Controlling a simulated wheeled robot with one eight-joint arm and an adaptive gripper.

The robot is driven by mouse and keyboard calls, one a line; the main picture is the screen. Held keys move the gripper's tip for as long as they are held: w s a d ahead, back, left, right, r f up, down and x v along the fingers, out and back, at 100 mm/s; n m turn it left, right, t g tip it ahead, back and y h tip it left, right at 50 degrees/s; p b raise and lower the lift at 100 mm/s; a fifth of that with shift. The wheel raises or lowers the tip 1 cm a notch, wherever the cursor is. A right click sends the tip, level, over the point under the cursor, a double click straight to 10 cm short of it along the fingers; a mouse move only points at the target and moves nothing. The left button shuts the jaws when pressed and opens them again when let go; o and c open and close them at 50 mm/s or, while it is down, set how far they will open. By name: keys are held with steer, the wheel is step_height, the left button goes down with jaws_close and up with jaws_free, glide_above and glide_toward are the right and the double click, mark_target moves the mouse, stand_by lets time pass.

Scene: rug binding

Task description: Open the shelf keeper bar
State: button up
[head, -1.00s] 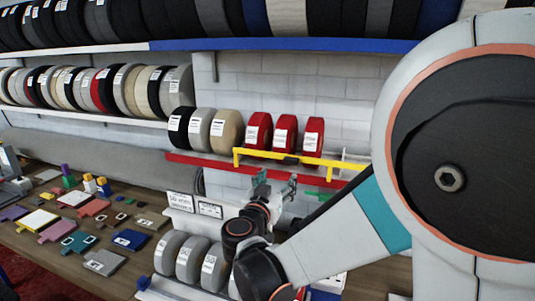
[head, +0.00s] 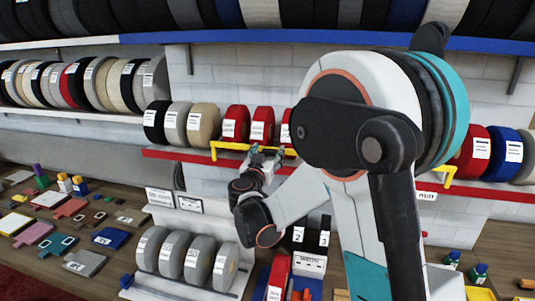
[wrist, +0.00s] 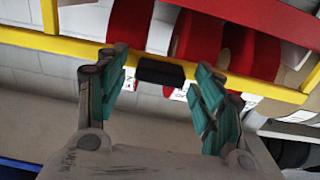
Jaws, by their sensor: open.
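The yellow keeper bar (head: 229,146) runs along the front of the red shelf (head: 180,154), before several red rolls (head: 236,122). Its right end post (head: 447,171) shows beyond my arm, which hides the middle. In the wrist view the yellow bar (wrist: 75,47) crosses the picture with a black grip (wrist: 160,71) on it. My gripper (wrist: 162,66) is open, one fingertip on each side of the black grip in the picture. I cannot tell if the fingers touch the bar. In the head view my gripper (head: 265,156) is at the bar's level.
Grey rolls (head: 172,253) stand on a lower rack under the bar. Black, grey and beige rolls (head: 203,123) sit left on the red shelf. Red and blue rolls (head: 507,150) sit right. A wooden bench (head: 110,270) holds many small coloured pieces.

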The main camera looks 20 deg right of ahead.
jaws_close()
steer(key=shift+f, duration=0.15)
